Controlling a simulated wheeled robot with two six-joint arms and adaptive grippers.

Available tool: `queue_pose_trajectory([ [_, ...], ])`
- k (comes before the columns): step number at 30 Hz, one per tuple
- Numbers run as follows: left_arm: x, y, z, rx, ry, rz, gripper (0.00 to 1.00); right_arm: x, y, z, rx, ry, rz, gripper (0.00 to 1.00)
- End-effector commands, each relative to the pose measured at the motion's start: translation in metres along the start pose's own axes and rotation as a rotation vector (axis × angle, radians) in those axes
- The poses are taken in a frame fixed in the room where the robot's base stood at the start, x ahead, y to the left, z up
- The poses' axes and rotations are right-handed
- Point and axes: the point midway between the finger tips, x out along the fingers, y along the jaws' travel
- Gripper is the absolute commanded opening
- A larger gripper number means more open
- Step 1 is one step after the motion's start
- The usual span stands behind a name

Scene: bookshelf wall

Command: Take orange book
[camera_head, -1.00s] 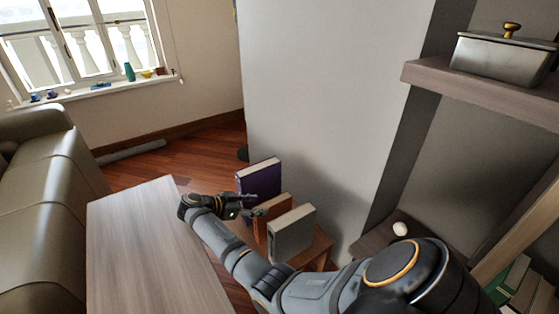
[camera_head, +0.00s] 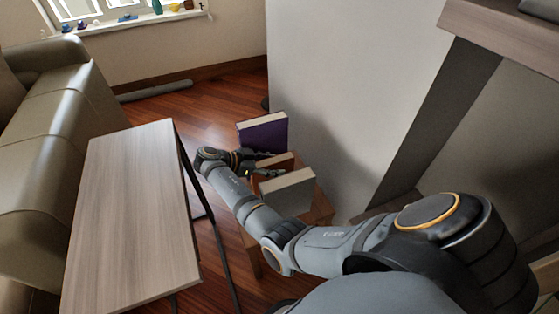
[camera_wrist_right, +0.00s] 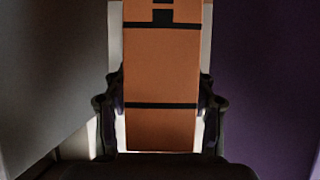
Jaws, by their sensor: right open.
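The orange book (camera_head: 284,160) stands upright on a small wooden table (camera_head: 320,209), between a purple book (camera_head: 262,134) and a grey book (camera_head: 289,193). Its orange spine with dark bands (camera_wrist_right: 161,70) faces the right wrist camera. My right gripper (camera_head: 262,165) is at the spine side of the orange book and partly hides it. In the wrist view its open fingers (camera_wrist_right: 160,108) lie one on each side of the spine, with light gaps showing beside the book. I cannot tell how deep the fingers reach. My left gripper is not in view.
In the wrist view the grey book (camera_wrist_right: 50,80) and purple book (camera_wrist_right: 265,80) leave narrow room beside the fingers. A long wooden table (camera_head: 130,215) stands left of my right arm, with a sofa (camera_head: 45,150) beyond. A pale wall (camera_head: 350,90) rises behind the books.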

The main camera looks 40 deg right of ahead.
Motion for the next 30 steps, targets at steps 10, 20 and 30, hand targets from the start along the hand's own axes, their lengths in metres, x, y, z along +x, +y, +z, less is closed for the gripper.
queue_pose_trajectory([
  [10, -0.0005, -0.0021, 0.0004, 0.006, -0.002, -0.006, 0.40, 0.0001, -0.0001, -0.0005, 0.000, 0.000, 0.000, 0.31],
  [20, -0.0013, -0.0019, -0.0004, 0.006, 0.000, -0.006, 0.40, 0.0001, -0.0002, -0.0007, 0.000, 0.001, 0.000, 0.00],
  [30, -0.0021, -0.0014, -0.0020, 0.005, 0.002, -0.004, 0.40, -0.0006, -0.0008, -0.0024, 0.003, 0.002, -0.001, 0.00],
])
